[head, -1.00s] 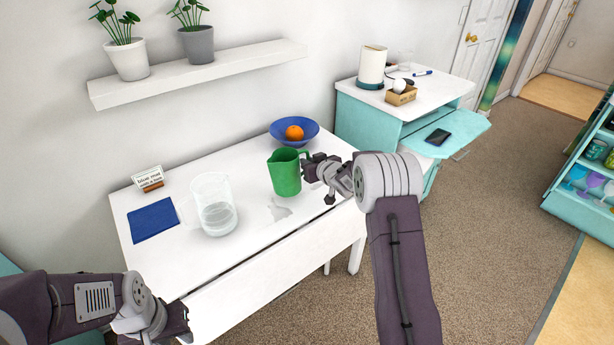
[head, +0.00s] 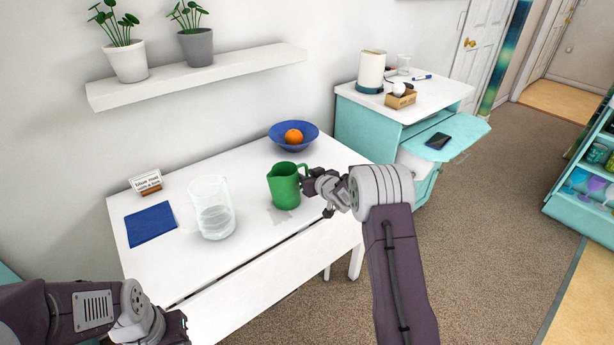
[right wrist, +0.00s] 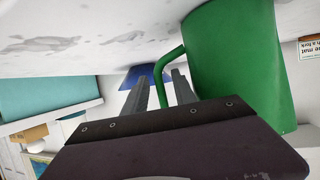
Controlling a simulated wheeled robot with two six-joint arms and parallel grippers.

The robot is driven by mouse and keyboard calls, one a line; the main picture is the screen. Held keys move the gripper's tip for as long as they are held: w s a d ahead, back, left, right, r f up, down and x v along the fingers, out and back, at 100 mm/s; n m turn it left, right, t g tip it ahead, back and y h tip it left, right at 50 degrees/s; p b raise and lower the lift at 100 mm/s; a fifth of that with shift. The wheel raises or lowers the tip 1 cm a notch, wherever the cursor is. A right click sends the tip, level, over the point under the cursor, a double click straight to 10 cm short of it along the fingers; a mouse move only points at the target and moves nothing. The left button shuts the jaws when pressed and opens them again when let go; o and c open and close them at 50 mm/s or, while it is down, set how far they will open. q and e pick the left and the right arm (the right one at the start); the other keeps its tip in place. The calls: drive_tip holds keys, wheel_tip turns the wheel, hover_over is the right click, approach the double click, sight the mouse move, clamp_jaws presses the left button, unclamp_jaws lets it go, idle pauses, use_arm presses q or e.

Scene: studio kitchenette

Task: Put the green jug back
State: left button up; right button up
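The green jug (head: 284,187) is upright over the front right part of the white table (head: 250,245). I cannot tell whether its base touches the table. My right gripper (head: 308,182) is at its handle, on the jug's right side. In the right wrist view, the jug (right wrist: 240,60) fills the right side, and its handle (right wrist: 172,90) lies between the two fingers (right wrist: 162,88), which look closed on it. My left gripper (head: 172,328) is at the lower left, cut off by the picture's edge, and its fingers cannot be made out.
A clear pitcher (head: 213,208) stands left of the jug. A blue mat (head: 150,224) and a small sign (head: 146,182) are at the left. A grey patch marks the tabletop by the jug.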

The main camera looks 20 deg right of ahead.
drive_tip(key=shift+r, duration=0.25)
drive_tip(key=p+v, duration=0.1)
drive_tip(key=v, duration=1.1)
drive_tip(key=s+a+f+m+g+h, duration=0.1)
drive_tip(key=s+a+f+g, duration=0.25)
drive_tip(key=s, duration=0.65)
drive_tip(key=s+a+f+g, duration=0.2)
drive_tip(key=s+g, duration=0.3)
drive_tip(key=s, duration=0.5)
drive_tip(key=s+a+f+m+g+h, duration=0.1)
drive_tip(key=s+a+f+g, duration=0.2)
drive_tip(key=s, duration=0.6)
wheel_tip(320, 180, up, 14)
drive_tip(key=p, duration=1.4)
drive_tip(key=shift+s+d+r+p, duration=0.15)
drive_tip(key=shift+s+d+p, duration=0.1)
drive_tip(key=shift+p, duration=0.1)
drive_tip(key=shift+g, duration=0.25)
